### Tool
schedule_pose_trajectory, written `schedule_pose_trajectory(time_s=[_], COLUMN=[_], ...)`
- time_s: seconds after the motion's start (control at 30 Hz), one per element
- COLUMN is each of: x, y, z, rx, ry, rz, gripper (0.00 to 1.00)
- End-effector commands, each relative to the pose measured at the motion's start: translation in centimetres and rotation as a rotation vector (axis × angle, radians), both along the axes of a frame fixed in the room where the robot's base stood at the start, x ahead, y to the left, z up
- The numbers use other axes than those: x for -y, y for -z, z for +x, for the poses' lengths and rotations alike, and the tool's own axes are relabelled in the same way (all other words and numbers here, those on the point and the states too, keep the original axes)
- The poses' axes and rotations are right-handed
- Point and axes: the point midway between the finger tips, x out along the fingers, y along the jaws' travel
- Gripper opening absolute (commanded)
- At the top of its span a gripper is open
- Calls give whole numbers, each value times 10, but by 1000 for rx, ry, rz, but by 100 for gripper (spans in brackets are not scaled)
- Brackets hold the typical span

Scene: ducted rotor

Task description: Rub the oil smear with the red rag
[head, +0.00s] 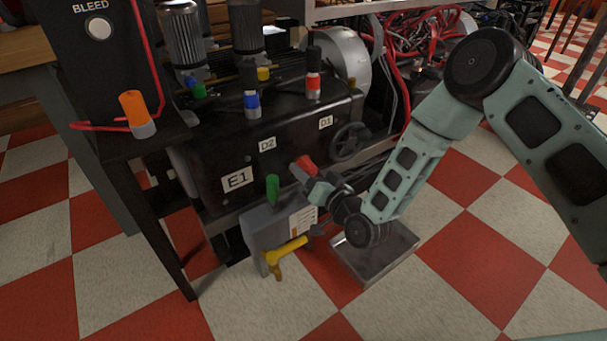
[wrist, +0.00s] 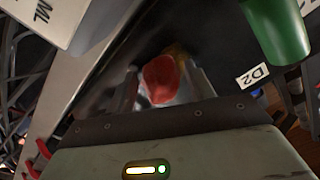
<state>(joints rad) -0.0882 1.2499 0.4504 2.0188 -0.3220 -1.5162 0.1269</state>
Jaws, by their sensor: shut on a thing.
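The red rag shows in the head view (head: 305,163) as a small red bit at the tip of my gripper (head: 300,172), against the front of the black machine. In the wrist view the rag (wrist: 161,79) is a bunched red lump between the two fingers of my gripper (wrist: 163,88). The gripper is shut on it. A blurred brownish-yellow patch (wrist: 176,52) shows just past the rag on the dark panel; it may be the oil smear, but I cannot tell for sure. I cannot tell whether the rag touches the panel.
The black machine (head: 215,165) has labels E1, D2 and D1 and a handwheel (head: 350,141) right of my gripper. Below stands a grey box (head: 262,232) with a green knob (head: 272,187) and a yellow handle (head: 287,250). A metal tray (head: 400,245) lies under my arm.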

Motion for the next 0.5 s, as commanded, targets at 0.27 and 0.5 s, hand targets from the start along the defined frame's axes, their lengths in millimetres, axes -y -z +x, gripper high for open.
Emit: schedule_pose_trajectory(time_s=[0.27, 0.5], x=[16, 28], y=[-1, -1], z=[13, 22], rx=[1, 1], ry=[1, 1], rz=[-1, 0], gripper=[20, 20])
